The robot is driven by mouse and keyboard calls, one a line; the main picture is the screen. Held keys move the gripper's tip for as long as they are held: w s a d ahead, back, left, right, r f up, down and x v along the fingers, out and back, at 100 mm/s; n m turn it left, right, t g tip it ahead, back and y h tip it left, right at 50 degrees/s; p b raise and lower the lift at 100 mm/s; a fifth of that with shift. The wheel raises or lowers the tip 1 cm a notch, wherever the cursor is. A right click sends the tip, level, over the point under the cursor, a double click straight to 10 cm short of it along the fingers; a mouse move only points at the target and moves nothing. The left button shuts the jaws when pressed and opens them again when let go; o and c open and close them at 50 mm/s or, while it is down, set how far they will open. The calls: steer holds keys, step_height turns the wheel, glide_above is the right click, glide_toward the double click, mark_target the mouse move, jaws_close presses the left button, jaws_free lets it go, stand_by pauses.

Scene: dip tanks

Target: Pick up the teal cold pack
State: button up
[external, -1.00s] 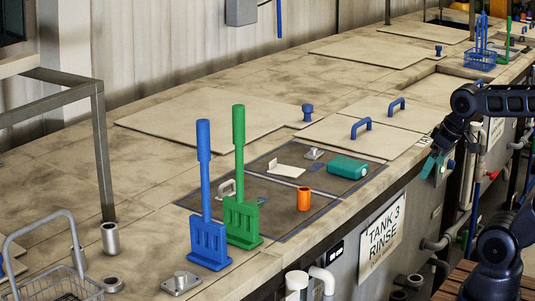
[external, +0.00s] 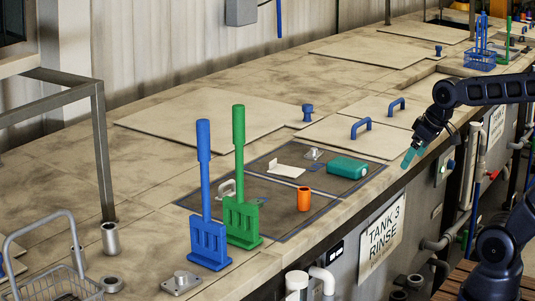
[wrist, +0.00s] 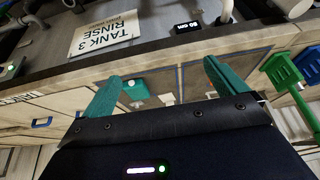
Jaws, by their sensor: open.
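The teal cold pack (external: 347,167) lies flat on the dark, blue-edged panel on the bench top, toward its right end. In the wrist view the cold pack (wrist: 136,89) shows just right of the left fingertip, beyond it. My gripper (external: 409,160) is to the right of the cold pack in the external view, by the bench's front edge and apart from the pack. Its teal fingers are spread wide with nothing between them in the wrist view (wrist: 162,72).
An orange cylinder (external: 304,199), a white bracket (external: 286,170) and a small metal piece (external: 314,154) share the panel. Blue (external: 206,220) and green (external: 240,200) paddles stand upright at its left.

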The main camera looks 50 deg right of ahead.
steer(key=w+d+f, duration=0.1)
steer(key=w+d, duration=0.4)
steer(key=w, duration=0.8)
steer(key=t, duration=0.2)
glide_toward(348, 162)
steer(key=shift+a+r, duration=0.45)
steer(key=shift+a, duration=0.15)
steer(key=shift+w+d+f, duration=0.1)
steer(key=shift+w+f, duration=0.1)
steer(key=x, duration=0.5)
steer(key=shift+f, duration=0.1)
steer(key=shift+s+d+f+x, duration=0.1)
steer(key=shift+x, duration=0.75)
steer(key=shift+s+d+f+x, duration=0.1)
steer(key=shift+d+x, duration=0.05)
steer(key=shift+x, duration=0.7)
steer(key=shift+s+d+x, duration=0.1)
steer(key=shift+x, duration=0.75)
steer(key=c, duration=1.3)
steer(key=shift+r, duration=0.1)
